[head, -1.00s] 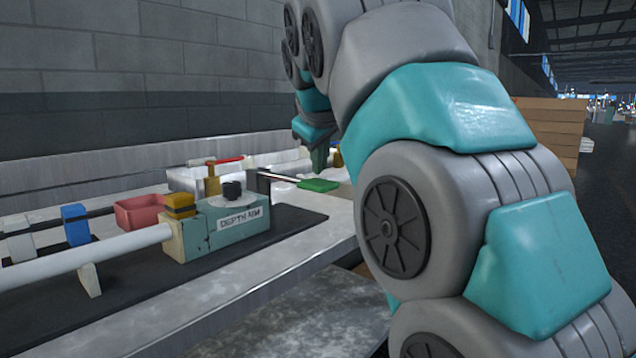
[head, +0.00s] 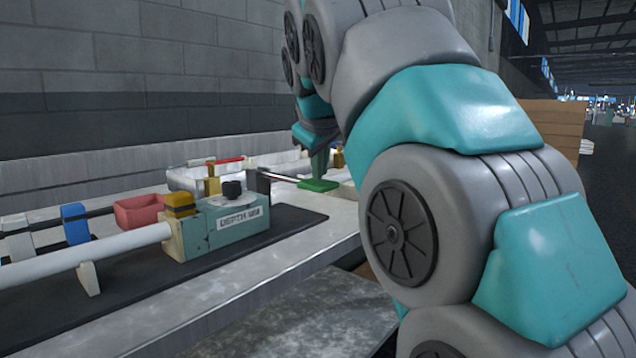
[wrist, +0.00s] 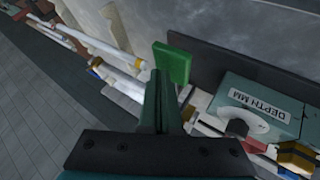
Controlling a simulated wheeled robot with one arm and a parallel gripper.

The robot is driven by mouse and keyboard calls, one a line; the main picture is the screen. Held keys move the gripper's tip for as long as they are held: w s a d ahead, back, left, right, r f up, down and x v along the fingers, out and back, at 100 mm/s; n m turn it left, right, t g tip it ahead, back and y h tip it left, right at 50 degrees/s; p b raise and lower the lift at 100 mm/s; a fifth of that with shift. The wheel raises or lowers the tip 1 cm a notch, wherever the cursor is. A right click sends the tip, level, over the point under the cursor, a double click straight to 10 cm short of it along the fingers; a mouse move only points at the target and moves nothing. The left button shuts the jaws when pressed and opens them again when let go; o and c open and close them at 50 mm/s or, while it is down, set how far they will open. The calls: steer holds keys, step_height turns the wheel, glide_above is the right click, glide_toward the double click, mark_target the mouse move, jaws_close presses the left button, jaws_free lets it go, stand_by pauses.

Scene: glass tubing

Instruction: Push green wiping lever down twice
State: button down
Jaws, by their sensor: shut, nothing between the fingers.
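The green wiping lever (head: 317,185) is a flat green paddle on a metal rod that extends right from the teal "DEPTH MM" block. My gripper (head: 318,162) is shut and points down, with its tips at or just above the paddle in the head view; I cannot tell for sure whether they touch. In the wrist view the green paddle (wrist: 172,63) shows just beyond the shut fingers (wrist: 157,80). The fingers hide part of the area around the lever.
The teal block (head: 235,222) with a black knob stands on a dark mat (head: 290,222). A grey wall stands behind. The bench front edge is clear.

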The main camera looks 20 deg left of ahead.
mark_target(320, 184)
steer(key=shift+f+b, duration=1.25)
steer(key=shift+f, duration=0.85)
stand_by(1.7)
steer(key=shift+r, duration=0.15)
stand_by(0.5)
steer(key=shift+r+p, duration=2.45)
steer(key=shift+r, duration=0.15)
step_height(320, 184, up, 3)
steer(key=shift+f+p, duration=0.2)
steer(key=shift+p, duration=0.95)
steer(key=shift+r+p, duration=0.3)
steer(key=shift+r, duration=0.85)
